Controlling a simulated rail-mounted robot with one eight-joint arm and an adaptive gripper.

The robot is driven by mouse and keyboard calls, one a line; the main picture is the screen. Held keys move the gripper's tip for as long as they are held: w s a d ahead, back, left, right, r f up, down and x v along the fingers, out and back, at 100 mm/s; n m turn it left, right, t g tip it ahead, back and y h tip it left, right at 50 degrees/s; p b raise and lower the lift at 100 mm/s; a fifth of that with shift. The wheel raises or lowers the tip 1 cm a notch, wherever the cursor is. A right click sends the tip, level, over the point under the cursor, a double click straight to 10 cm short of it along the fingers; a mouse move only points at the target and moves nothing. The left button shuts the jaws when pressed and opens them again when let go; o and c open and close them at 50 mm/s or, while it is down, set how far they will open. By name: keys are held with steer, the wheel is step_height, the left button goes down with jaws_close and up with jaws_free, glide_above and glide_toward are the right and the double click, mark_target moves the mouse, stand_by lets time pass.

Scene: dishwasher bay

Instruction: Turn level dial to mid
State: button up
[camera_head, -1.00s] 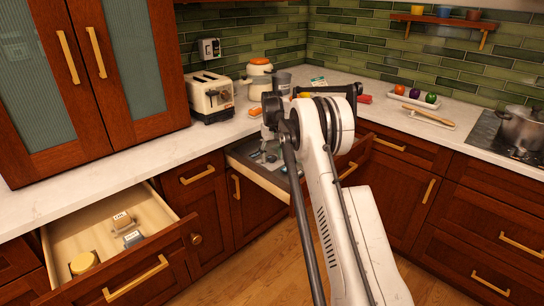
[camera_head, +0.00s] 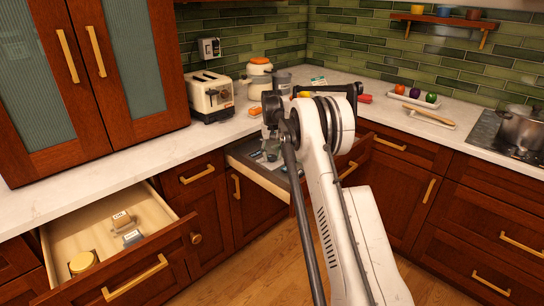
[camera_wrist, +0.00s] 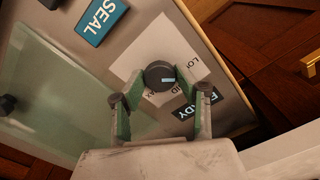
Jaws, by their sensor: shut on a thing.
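The level dial (camera_wrist: 158,74) is a dark round knob with a light bar on its right side, on a white label plate in the wrist view. Partly covered lettering shows "LO" to its right and pieces of "MID" and "MAX" below. I cannot tell exactly which mark the bar meets. My gripper (camera_wrist: 160,82) has its green-sided fingers shut on the dial, one on each side. In the head view my gripper (camera_head: 270,148) is at the opened middle drawer, and the dial is not discernible there.
A blue "SEAL" sign (camera_wrist: 101,20) and a dark "READY" sign (camera_wrist: 197,106) flank the dial. A clear panel (camera_wrist: 50,90) lies at left. The left drawer (camera_head: 150,215) is open with small items. A toaster (camera_head: 210,96) stands on the counter (camera_head: 100,205).

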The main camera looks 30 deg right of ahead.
mark_target(272, 156)
steer(key=m, duration=0.4)
steer(key=shift+b, duration=0.4)
steer(key=shift+m, duration=2.8)
steer(key=o, duration=1.1)
steer(key=shift+o, duration=0.2)
step_height(272, 156, up, 12)
